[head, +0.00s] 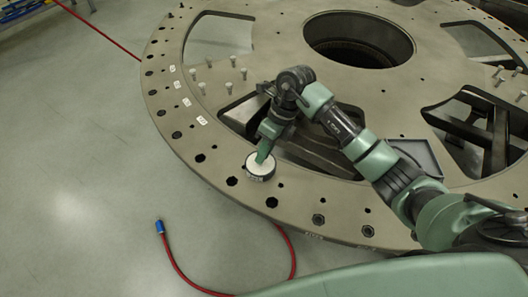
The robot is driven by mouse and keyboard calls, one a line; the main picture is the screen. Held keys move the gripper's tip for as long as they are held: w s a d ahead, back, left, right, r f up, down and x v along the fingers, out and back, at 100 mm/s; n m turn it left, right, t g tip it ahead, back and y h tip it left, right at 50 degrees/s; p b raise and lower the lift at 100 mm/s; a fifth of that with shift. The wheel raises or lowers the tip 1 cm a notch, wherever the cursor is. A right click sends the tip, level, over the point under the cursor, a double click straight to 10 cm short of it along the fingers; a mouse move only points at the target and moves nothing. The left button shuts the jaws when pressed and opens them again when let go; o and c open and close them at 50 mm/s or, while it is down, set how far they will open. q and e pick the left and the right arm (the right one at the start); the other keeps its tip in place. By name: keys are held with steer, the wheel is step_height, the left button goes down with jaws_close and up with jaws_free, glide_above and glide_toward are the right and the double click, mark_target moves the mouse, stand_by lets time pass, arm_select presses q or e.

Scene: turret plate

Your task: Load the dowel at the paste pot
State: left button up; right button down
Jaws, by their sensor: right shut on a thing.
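My right gripper (264,156) points down at the pot's open top. It is shut on the dowel, which is too small and too covered by the fingers to make out. I cannot tell whether the dowel's tip touches the paste. My left gripper is not in view.
Several upright bolts (232,89) stand on the plate behind the pot, with more at the far right. White labels (202,120) lie along the left rim. The plate has large cut-outs and a round central hole (358,50). A red hose (175,262) with a blue end lies on the floor.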

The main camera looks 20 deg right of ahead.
steer(key=shift+s, duration=0.1)
steer(key=shift+r+p, duration=0.7)
steer(key=shift+r, duration=0.15)
steer(key=shift+r+p, duration=1.45)
steer(key=shift+r, duration=1.1)
